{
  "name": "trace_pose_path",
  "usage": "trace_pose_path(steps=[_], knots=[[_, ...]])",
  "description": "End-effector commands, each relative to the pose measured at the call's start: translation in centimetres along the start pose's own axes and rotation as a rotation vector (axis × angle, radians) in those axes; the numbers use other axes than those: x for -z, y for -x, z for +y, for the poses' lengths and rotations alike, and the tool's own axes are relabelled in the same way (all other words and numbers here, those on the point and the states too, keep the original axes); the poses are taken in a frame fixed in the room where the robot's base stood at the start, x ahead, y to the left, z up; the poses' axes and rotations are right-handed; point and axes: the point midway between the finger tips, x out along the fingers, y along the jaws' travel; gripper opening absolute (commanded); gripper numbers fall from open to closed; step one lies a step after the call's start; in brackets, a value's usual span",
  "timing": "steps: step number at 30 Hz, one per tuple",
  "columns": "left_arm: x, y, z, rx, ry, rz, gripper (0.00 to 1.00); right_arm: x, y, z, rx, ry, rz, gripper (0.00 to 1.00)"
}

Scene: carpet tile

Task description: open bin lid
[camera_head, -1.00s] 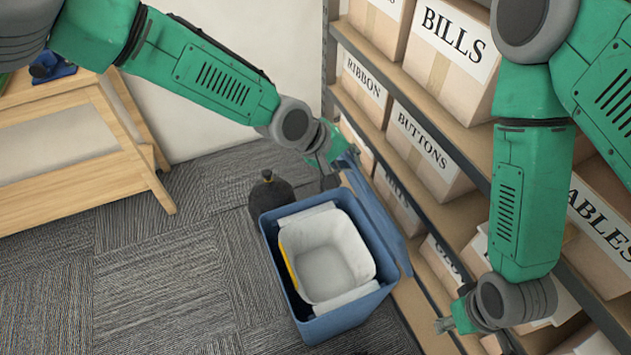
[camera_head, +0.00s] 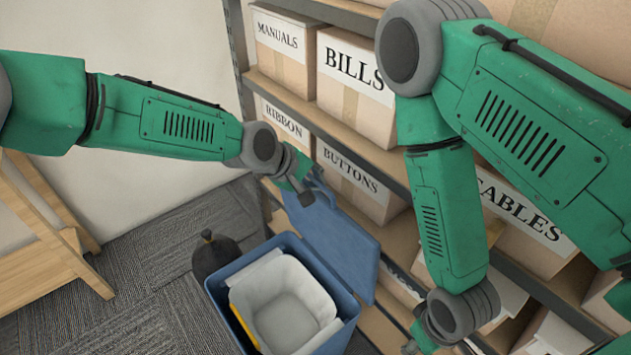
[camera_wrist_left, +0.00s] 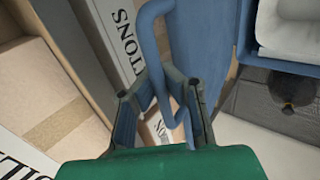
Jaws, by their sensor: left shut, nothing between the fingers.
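The blue bin (camera_head: 257,252) stands on the carpet at lower centre, with a white inner container (camera_head: 287,310) visible inside. Its blue lid (camera_head: 345,245) is raised off the opening and stands up on the shelf side. My left gripper (camera_head: 305,192) is at the top of the lid. In the left wrist view, its fingers (camera_wrist_left: 162,100) are beside the lid's curved blue handle (camera_wrist_left: 150,25), which overlaps them; the gripper is shut and holds nothing. My right gripper (camera_head: 415,343) hangs low at the right, and its fingers are too small to read.
A shelf with labelled cardboard boxes (camera_head: 352,75) runs close behind the lid and along the right. A dark rounded object (camera_head: 212,255) stands beside the bin. A wooden bench (camera_head: 45,250) is at the left. Carpet (camera_head: 150,270) between bench and bin is clear.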

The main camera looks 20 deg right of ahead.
Motion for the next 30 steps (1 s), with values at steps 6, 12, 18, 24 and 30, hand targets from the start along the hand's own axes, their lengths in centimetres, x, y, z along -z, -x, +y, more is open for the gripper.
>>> trace_pose_path(steps=[6, 12, 18, 24, 30], knots=[[0.4, 0.2, 0.5, -0.008, 0.001, 0.008, 0.31, 0.0, 0.1, 0.0, 0.0, 0.0, 0.0, 0.4], [0.4, 0.1, 0.3, -0.003, 0.0, 0.005, 0.31, -0.1, 0.1, -0.1, -0.001, 0.0, 0.002, 0.4], [0.4, 2.4, 0.3, -0.002, 0.0, 0.006, 0.31, -0.3, 0.1, 0.0, -0.001, 0.0, 0.003, 0.4], [0.5, 6.8, 0.3, -0.005, 0.0, 0.007, 0.31, -0.2, 0.1, -0.1, -0.002, 0.0, 0.003, 0.4], [0.5, 10.4, 0.3, -0.007, 0.001, 0.007, 0.31, -0.2, 0.1, -0.1, -0.001, 0.0, 0.003, 0.4]])
